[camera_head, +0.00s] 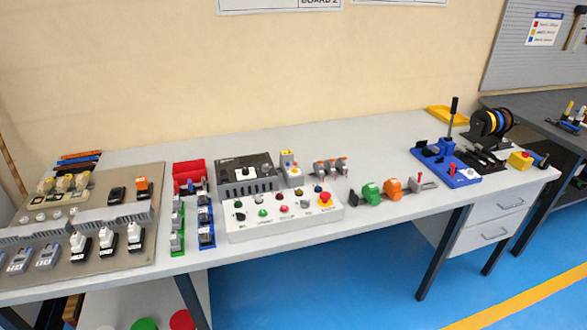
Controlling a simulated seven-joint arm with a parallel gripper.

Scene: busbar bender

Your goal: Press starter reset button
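A grey workbench (370,150) stands along the wall. A white control box (255,228) near its front edge carries several small coloured buttons and knobs, and a red mushroom button (325,197) on a yellow base at its right end. Behind it stands a dark grey unit (247,172) with a black top. Right of that is a small light grey device (292,172) with a yellow top. The labels are too small to read, so I cannot tell which part is the starter reset button. My gripper is not in view.
A board with switches and breakers (85,215) lies at the left. Green and orange parts (391,188) sit right of the control box. A blue-based bender with an upright black lever (453,115) stands farther right. The bench between these parts and the wall is mostly clear.

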